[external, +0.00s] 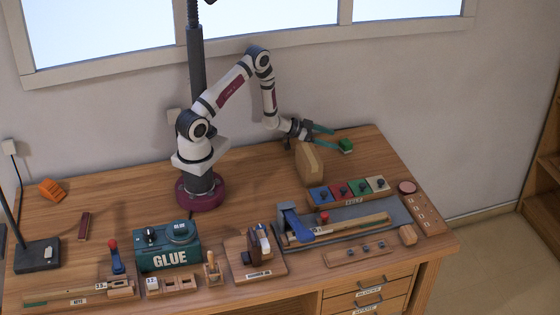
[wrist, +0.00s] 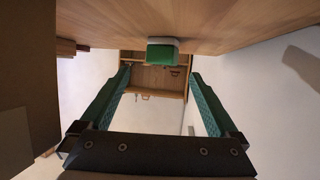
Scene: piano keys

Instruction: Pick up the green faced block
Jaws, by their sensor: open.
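The green faced block (external: 346,146) is a small cube, green with a pale side. It sits on the table near the back right edge. It also shows in the wrist view (wrist: 161,54), top centre, framed between my two teal fingers and a little beyond their tips. My gripper (external: 331,140) is low over the table, pointing right at the block, with its fingers spread. In the wrist view my gripper (wrist: 160,75) is open with nothing between its fingers. Whether the fingertips are level with the block is hard to tell.
A tan wooden block (external: 309,162) stands just in front of my gripper. A tray (external: 352,199) of coloured squares lies farther forward. A glue box (external: 167,246) and several tools crowd the front. The table around the green block is clear, close to the edge.

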